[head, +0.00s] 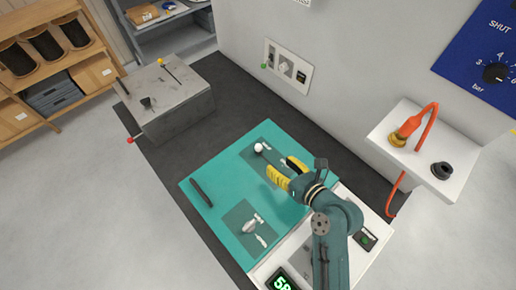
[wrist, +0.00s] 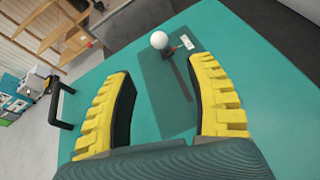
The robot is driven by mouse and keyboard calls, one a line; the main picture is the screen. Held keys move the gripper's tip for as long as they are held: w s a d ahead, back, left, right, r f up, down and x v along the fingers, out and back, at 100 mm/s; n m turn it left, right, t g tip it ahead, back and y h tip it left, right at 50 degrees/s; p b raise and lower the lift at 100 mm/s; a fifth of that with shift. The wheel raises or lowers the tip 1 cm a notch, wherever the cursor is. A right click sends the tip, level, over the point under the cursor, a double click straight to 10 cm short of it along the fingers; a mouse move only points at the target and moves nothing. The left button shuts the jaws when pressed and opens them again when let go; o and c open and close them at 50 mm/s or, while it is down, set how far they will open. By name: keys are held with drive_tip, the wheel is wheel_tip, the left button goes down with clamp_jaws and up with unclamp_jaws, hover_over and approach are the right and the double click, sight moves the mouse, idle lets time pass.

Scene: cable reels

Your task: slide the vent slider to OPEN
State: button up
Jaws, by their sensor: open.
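The likely vent slider has a white ball knob (head: 258,148) on a dark plate of the teal panel (head: 215,170). In the wrist view the white ball knob (wrist: 159,41) stands at the far end of a dark slot (wrist: 181,80), beside a small white label (wrist: 184,46) too small to read. A bit of red shows next to the knob. My gripper (head: 285,170) is open and empty, with yellow-padded fingers. It is above the panel, to the right of the knob in the head view. In the wrist view the knob is beyond my gripper (wrist: 161,70), apart from both fingers.
A black bar handle (head: 201,193) rises from the panel's left side. A second dark plate holds a metal fitting (head: 252,223). A grey block with levers (head: 175,105) stands at upper left. A wall shelf (head: 425,160) with an orange cable is at right.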

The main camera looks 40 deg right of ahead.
sight(261, 150)
drive_tip(key=b+x, duration=0.1)
drive_tip(key=x, duration=1)
drive_tip(key=shift+w, duration=0.3)
clamp_jaws()
